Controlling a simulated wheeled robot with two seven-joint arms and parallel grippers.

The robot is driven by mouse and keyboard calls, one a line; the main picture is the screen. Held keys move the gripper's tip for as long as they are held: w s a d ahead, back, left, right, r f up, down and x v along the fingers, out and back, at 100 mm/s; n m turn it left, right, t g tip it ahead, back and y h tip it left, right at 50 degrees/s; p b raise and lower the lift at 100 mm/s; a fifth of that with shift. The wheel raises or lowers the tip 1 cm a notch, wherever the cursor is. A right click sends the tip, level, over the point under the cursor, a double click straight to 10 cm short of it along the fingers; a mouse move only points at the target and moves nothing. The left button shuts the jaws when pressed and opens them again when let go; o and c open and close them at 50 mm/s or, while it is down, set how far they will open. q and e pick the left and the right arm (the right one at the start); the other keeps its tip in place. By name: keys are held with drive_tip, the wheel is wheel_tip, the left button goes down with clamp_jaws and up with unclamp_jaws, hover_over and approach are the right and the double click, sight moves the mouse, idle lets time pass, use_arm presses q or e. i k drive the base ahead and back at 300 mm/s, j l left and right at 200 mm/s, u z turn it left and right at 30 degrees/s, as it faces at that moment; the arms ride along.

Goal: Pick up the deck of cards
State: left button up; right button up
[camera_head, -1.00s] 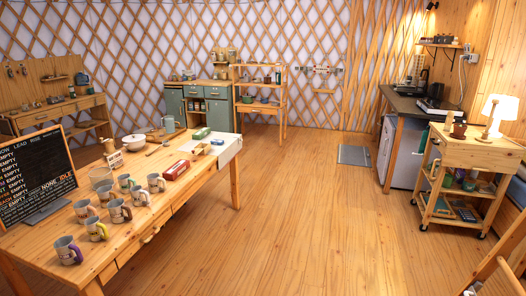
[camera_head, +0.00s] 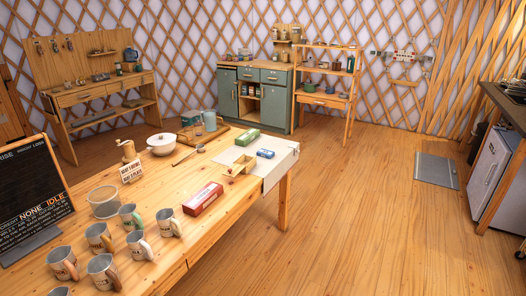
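No thing in the camera_head view can be told for sure as the deck of cards. A small blue box (camera_head: 265,153) lies on the white cloth at the table's far right corner; it is about the size of a card deck, but its print is too small to read. A green box (camera_head: 247,137) lies just behind it, and a longer red box (camera_head: 203,198) lies nearer on the bare wood. A small wooden tray (camera_head: 241,167) sits between the blue and red boxes. Neither of my grippers is in view.
A green-grey cabinet (camera_head: 274,108) and open shelf (camera_head: 325,100) stand behind.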

sight(264, 153)
drive_tip(key=i, duration=0.6)
drive_tip(key=i+l+u, duration=0.1)
drive_tip(key=i+l, duration=0.2)
drive_tip(key=i+l+u, duration=0.15)
drive_tip(key=l, duration=0.3)
drive_tip(key=i+l+u, duration=0.1)
drive_tip(key=i+l, duration=0.25)
drive_tip(key=i+l+u, duration=0.1)
drive_tip(key=l, duration=0.4)
drive_tip(key=i+l+u, duration=0.15)
drive_tip(key=i+l, duration=0.15)
drive_tip(key=l, duration=0.15)
drive_tip(key=i+l+u, duration=0.1)
drive_tip(key=l, duration=0.35)
drive_tip(key=i+l+u, duration=0.1)
drive_tip(key=i+l, duration=0.15)
drive_tip(key=l, duration=0.25)
drive_tip(key=i+l+u, duration=0.15)
drive_tip(key=l, duration=0.35)
